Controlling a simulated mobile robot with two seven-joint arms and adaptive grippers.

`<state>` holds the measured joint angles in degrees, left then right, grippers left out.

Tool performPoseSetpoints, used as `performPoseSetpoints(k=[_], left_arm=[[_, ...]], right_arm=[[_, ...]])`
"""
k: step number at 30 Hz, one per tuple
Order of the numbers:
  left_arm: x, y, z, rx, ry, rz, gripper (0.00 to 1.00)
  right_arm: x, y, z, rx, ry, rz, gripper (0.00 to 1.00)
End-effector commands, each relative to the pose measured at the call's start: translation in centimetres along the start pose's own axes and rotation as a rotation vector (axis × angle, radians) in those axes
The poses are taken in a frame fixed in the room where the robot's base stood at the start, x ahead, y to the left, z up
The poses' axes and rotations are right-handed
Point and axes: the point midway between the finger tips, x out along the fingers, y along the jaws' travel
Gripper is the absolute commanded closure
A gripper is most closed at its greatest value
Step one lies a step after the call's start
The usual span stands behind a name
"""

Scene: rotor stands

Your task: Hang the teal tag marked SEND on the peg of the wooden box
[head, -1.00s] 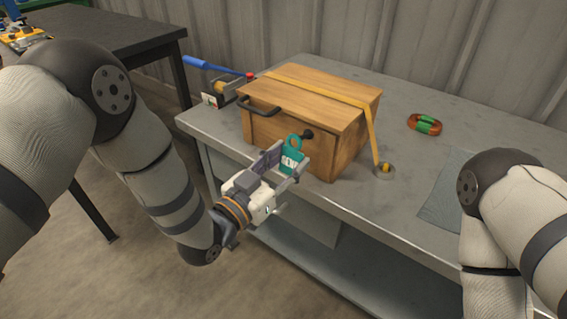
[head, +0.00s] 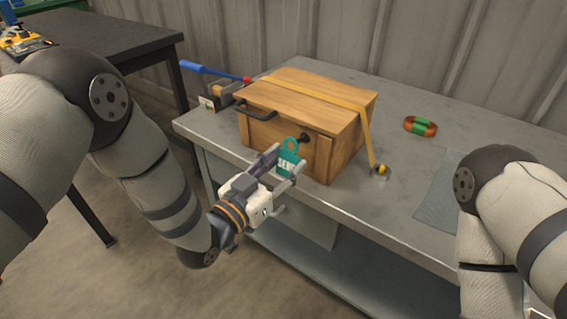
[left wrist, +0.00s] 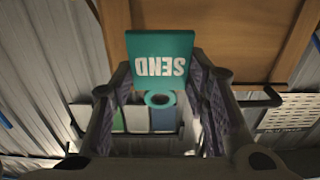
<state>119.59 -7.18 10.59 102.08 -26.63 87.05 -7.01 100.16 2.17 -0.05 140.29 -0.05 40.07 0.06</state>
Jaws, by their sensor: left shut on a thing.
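The teal tag (head: 288,164) marked SEND has a ring at its top and is held upright between the fingers of my left gripper (head: 282,165). My left gripper is shut on it, just in front of the wooden box (head: 285,135). The dark peg (head: 304,138) sticks out of the box front, close to the tag's ring, up and to its right; the ring looks apart from the peg. In the left wrist view the tag (left wrist: 165,55) shows upside down before the box's wood (left wrist: 228,22); I cannot make out the peg there. My right gripper is out of view.
The box stands on a grey metal bench (head: 400,180) with a yellow strap (head: 320,90) over it. A blue-handled tool (head: 215,70) lies behind left. A dark handle (head: 258,110) juts from the box.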

Motion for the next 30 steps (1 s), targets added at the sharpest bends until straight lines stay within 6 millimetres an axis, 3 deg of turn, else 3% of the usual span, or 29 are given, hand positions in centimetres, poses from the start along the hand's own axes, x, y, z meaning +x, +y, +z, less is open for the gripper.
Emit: performPoseSetpoints(k=[30], left_arm=[[1.3,0.0,0.4,0.000,0.000,0.000,0.75]], right_arm=[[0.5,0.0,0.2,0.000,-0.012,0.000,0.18]])
